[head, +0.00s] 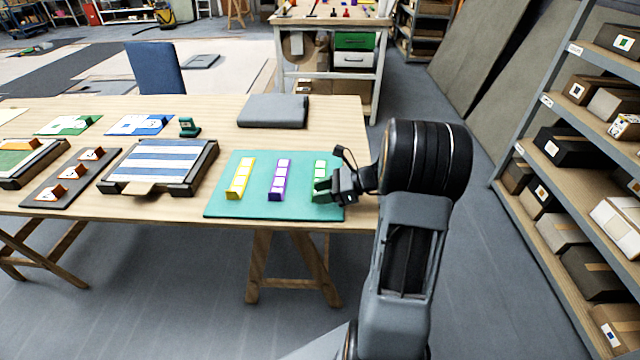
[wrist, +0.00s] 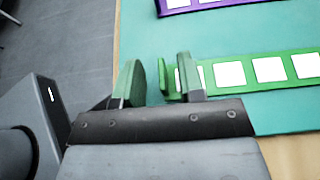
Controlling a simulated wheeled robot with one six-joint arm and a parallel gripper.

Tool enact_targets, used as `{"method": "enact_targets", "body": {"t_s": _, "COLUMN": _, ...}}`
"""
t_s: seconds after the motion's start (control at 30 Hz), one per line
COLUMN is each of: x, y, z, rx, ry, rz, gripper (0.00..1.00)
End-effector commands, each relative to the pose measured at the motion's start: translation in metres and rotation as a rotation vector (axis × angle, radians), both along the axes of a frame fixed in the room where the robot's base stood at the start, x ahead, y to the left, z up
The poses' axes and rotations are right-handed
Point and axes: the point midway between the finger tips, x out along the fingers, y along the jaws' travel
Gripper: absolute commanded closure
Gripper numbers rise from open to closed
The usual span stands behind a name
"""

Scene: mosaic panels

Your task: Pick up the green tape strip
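The green tape strip (head: 320,168), with white squares along it, lies on the right part of the teal mat (head: 262,208). In the wrist view the strip (wrist: 243,73) runs off to the right. My gripper (head: 324,188) is at the strip's near end, which it partly hides in the head view. In the wrist view my gripper (wrist: 160,82) is open, with its green-padded fingers apart. The strip's end shows between the fingers, with a gap to the left finger. The right finger covers part of the strip; I cannot tell whether it touches it.
A purple strip (head: 279,181) and a yellow strip (head: 240,180) lie left on the same mat. A striped panel (head: 160,162) and a grey folded pad (head: 272,111) are on the wooden table. A shelf (head: 545,185) with boxes stands at right.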

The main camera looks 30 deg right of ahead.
Motion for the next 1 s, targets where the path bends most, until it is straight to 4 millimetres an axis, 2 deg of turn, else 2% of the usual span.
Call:
{"method": "enact_targets", "body": {"t_s": 0.13, "x": 0.0057, "y": 0.0103, "z": -0.0053, "rx": 0.0, "ry": 0.0, "rz": 0.001, "gripper": 0.64}}
{"method": "enact_targets", "body": {"t_s": 0.43, "x": 0.0069, "y": 0.0123, "z": -0.0059, "rx": 0.0, "ry": 0.0, "rz": 0.0, "gripper": 0.64}}
{"method": "enact_targets", "body": {"t_s": 0.8, "x": 0.0068, "y": 0.0122, "z": -0.0058, "rx": 0.0, "ry": 0.0, "rz": 0.0, "gripper": 0.99}}
{"method": "enact_targets", "body": {"t_s": 1.0, "x": 0.0069, "y": 0.0122, "z": -0.0057, "rx": 0.0, "ry": 0.0, "rz": 0.0, "gripper": 1.0}}
